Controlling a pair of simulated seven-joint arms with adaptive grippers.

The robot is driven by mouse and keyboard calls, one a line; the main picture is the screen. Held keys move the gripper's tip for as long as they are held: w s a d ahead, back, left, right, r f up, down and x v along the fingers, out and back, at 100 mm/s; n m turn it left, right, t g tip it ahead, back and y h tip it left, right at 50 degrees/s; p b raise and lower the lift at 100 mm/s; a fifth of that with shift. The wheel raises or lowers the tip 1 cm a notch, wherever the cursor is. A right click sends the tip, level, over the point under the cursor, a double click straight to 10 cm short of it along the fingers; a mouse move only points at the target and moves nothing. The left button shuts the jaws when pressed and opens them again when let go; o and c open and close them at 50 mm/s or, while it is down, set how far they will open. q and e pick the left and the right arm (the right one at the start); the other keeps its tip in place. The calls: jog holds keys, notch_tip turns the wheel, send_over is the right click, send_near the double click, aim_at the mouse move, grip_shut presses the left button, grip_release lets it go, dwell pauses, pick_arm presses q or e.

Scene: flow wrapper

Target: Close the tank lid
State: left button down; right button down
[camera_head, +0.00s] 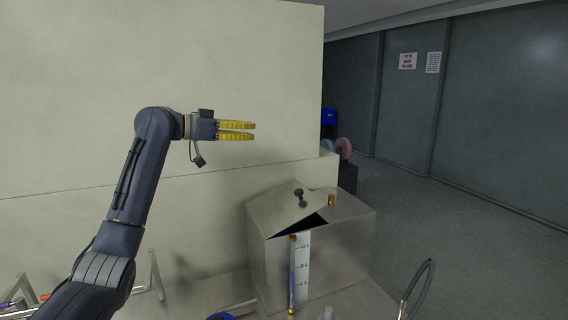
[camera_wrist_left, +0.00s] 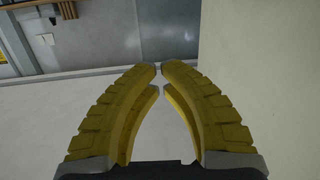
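The tank (camera_head: 340,250) is a beige metal box at the lower middle of the head view, with a level gauge on its front. Its lid (camera_head: 285,210) has a dark knob (camera_head: 300,196) and sits tilted, with a dark gap along its front right edge. My left gripper (camera_head: 254,131) is above and left of the lid, well apart from it, pointing right. Its yellow fingers also show in the left wrist view (camera_wrist_left: 159,68). They are slightly apart at the tips with nothing between them. My right gripper is not in view.
A large beige machine wall (camera_head: 100,90) stands behind my left arm and the tank. A small brass cap (camera_head: 332,200) is on the tank top right of the lid. A dark hose loop (camera_head: 418,285) is at the lower right. The floor (camera_head: 450,230) right of the tank is clear.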

pick_arm(q)
jog(key=s+d+f+m+g+y, duration=0.1)
jog(key=d+f+m+g, duration=0.15)
jog(key=f, duration=0.75)
send_over(293, 203)
jog(key=shift+n, duration=0.35)
jog(key=f, duration=0.5)
jog(key=shift+s+a, duration=0.2)
jog(key=shift+a, duration=0.15)
jog(key=shift+w+d+f, duration=0.1)
jog(key=shift+d+f, duration=0.05)
jog(key=shift+f, duration=0.25)
jog(key=shift+w+d+f, duration=0.1)
jog(key=shift+d+f, duration=0.05)
jog(key=shift+f, duration=0.25)
